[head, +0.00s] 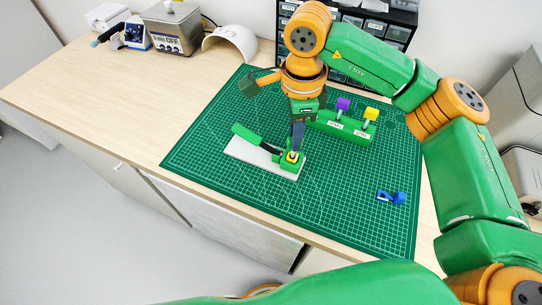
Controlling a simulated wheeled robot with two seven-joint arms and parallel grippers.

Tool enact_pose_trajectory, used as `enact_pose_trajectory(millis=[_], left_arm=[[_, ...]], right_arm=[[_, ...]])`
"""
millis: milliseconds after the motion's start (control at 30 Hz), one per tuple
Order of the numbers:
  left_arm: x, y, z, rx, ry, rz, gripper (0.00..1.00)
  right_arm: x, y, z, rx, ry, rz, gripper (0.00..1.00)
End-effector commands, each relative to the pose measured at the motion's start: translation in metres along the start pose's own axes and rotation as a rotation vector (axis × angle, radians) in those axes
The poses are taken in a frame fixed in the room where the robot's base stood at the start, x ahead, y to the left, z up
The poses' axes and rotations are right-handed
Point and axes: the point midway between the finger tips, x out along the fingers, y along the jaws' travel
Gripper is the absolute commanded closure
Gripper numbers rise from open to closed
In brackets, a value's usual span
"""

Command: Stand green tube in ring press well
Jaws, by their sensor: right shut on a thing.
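The ring press has a white base (248,152), a raised green lever (247,135) at its left and a green well block (292,162) at its right end. A small yellow-orange part shows at the top of the block. My right gripper (297,148) points down directly over the well, its fingertips at or just above the block. It is shut on the green tube, which the dark fingers mostly hide. I cannot tell how deep the tube sits in the well or whether it touches it. My left gripper is not in view.
Behind the press, a green stand (340,130) holds a purple-topped tool (342,104) and a yellow-topped tool (371,114). A small blue part (391,197) lies at the right of the green mat (230,199). The front of the mat is clear.

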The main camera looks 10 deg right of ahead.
Motion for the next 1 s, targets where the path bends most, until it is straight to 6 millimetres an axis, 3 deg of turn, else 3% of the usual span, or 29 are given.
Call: enact_pose_trajectory(millis=[400,433,533,567,867,1000], left_arm=[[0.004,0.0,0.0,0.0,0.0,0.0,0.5],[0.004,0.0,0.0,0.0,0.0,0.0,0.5],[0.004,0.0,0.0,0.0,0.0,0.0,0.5],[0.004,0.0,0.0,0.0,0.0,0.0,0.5],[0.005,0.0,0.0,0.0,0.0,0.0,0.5],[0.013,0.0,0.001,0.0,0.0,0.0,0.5]], right_arm=[[0.004,0.0,0.0,0.0,0.0,0.0,1.0],[0.004,0.0,0.0,0.0,0.0,0.0,0.74],[0.004,0.0,0.0,0.0,0.0,0.0,0.47],[0.004,0.0,0.0,0.0,0.0,0.0,0.44],[0.001,0.0,0.0,0.0,-0.001,-0.001,0.44],[-0.025,-0.001,0.001,0.001,-0.002,-0.006,0.44]])
